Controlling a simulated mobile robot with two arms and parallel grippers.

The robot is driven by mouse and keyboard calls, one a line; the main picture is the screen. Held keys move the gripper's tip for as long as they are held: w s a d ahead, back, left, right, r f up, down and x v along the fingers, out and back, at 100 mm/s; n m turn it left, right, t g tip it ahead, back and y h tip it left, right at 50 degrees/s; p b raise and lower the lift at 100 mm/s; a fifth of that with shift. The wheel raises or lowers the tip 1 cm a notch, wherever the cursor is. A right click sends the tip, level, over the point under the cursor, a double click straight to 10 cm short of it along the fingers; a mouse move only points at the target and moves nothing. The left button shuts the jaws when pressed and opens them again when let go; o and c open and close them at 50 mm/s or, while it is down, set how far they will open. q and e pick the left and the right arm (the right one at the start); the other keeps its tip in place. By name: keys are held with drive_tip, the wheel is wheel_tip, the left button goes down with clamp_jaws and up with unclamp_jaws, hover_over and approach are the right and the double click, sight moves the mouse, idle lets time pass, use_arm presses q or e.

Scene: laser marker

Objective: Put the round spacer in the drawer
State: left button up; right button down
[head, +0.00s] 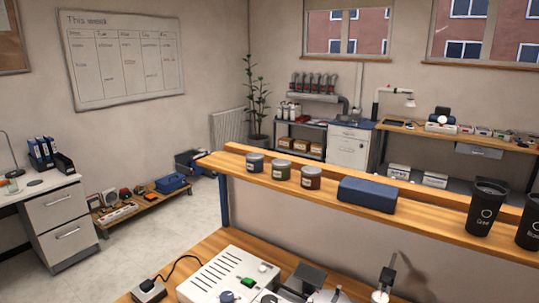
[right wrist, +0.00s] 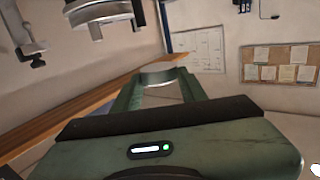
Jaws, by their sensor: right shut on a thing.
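In the right wrist view, my green right gripper (right wrist: 157,82) reaches forward with its two fingers shut on a grey, curved band (right wrist: 160,74). This looks like the round spacer; its lower part is partly hidden by the gripper. Several closed drawers show in the head view. A grey desk drawer unit (head: 63,212) stands at the left. A white cabinet (head: 348,148) stands at the back, and a grey drawer (head: 478,151) is under the right workbench. I cannot tell which drawer the task means. My left gripper is not in view.
A raised wooden shelf (head: 262,173) crosses in front, carrying jars, a blue box (head: 367,194) and dark cups (head: 485,207). A white machine (head: 215,275) stands on the near table. Open floor (head: 150,240) lies left of the shelf.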

drive_tip(key=s+d+f+m+t+h+b, duration=0.1)
drive_tip(key=s+d+m+h, duration=0.3)
drive_tip(key=s+d+h, duration=0.2)
drive_tip(key=shift+s+d+f+b, duration=0.2)
drive_tip(key=shift+s+b, duration=0.15)
drive_tip(key=shift+s, duration=0.9)
